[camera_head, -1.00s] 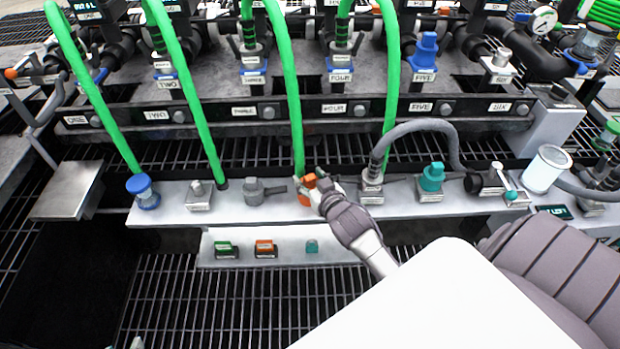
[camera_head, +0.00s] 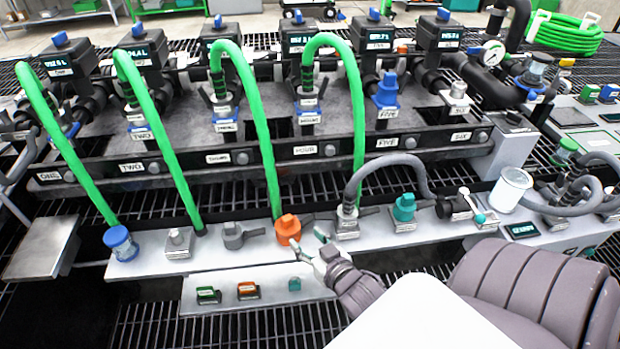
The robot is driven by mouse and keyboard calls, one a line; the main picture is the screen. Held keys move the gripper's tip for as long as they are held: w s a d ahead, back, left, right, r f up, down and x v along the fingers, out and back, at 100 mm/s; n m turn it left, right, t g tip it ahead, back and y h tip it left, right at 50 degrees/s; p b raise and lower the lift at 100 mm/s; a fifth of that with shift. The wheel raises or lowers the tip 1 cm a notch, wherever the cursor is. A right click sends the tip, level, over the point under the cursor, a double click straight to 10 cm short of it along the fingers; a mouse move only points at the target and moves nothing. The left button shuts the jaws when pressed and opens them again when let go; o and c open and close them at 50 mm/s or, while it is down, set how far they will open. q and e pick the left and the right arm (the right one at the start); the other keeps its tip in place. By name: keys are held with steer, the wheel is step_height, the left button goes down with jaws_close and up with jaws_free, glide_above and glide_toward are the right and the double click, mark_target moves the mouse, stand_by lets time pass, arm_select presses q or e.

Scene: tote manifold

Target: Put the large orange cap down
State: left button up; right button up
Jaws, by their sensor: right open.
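The large orange cap (camera_head: 288,229) sits upright on the grey front ledge (camera_head: 262,250), between a dark grey fitting (camera_head: 235,235) and the base of the grey hose. My right gripper (camera_head: 308,243) is open just to the right of the cap and a little in front of it. Its fingers are spread, and no cap is between them. The near finger's tip is close to the cap's lower right side; I cannot tell if it touches. My left gripper is not in view.
A blue cap (camera_head: 121,243) and a teal cap (camera_head: 404,207) stand on the same ledge. Green hoses (camera_head: 262,140) arch down to it from the manifold behind. A lower plate (camera_head: 220,308) carries small green, orange and teal pieces. A white cylinder (camera_head: 511,189) stands at right.

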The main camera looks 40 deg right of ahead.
steer(key=s+a+f+n+g+y, duration=0.1)
steer(key=s+a+n+g, duration=0.1)
steer(key=s+a+g, duration=0.3)
steer(key=s+a+f+n+g+y, duration=0.1)
steer(key=s+a+g, duration=0.4)
steer(key=s, duration=0.5)
steer(key=shift+s+a+f+n+g, duration=0.15)
steer(key=shift+s+f+n+g, duration=0.05)
steer(key=shift+s+n+g, duration=0.2)
